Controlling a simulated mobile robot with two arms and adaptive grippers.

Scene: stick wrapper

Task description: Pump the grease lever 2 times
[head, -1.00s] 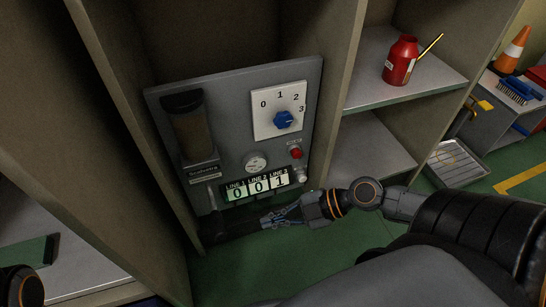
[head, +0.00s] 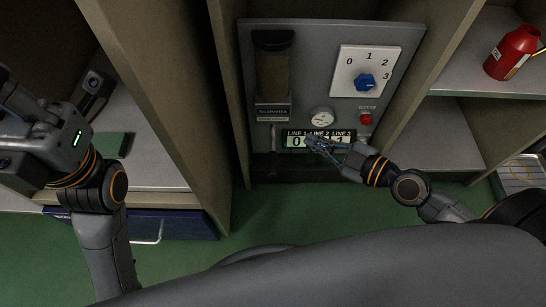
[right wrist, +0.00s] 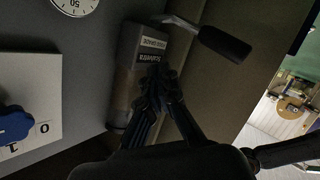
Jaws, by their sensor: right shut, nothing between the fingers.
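The grease panel (head: 330,75) stands upright in the middle cabinet bay. Its lever shows best in the right wrist view, a bent metal rod with a black grip (right wrist: 225,45) beside the labelled pump body (right wrist: 140,50). In the head view I cannot make the lever out clearly. My right gripper (head: 314,143) is shut and empty in front of the line counter (head: 294,141). It hides the middle digit; the left digit reads 0. In the right wrist view the right fingertips (right wrist: 156,78) overlap the pump body, apart from the black grip. My left arm is at far left; its fingers are not clear.
The panel carries a blue dial knob (head: 365,82), a gauge (head: 321,117) and a red button (head: 365,118). A red can (head: 512,53) stands on the right shelf. Cabinet walls flank the panel, and green floor (head: 285,215) is open below it.

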